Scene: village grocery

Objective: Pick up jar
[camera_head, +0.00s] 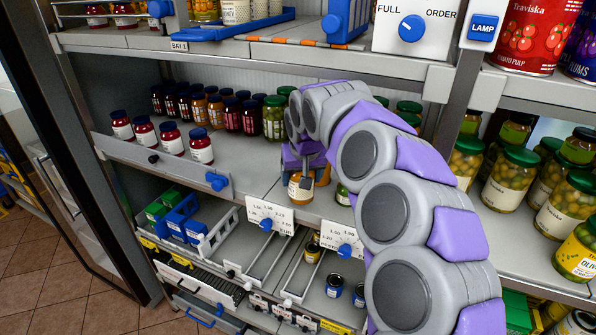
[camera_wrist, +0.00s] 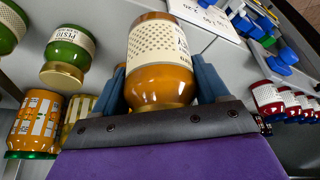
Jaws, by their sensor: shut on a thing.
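A jar (camera_wrist: 160,62) with amber contents and a cream dotted label is between the fingers of my gripper (camera_wrist: 165,88) in the wrist view. My gripper is shut on it, one blue finger on each side. In the head view the jar (camera_head: 299,188) shows at the front of the middle shelf, below my gripper (camera_head: 306,175), and my arm covers much of the area right of it. I cannot tell whether the jar's base touches the shelf.
Red jars with blue lids (camera_head: 171,138) stand at the left of the middle shelf (camera_head: 250,165). Darker jars stand in rows behind. Green pesto jars (camera_wrist: 69,55) are close by in the wrist view. Price cards (camera_head: 270,216) hang on the shelf edge, with drawers below.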

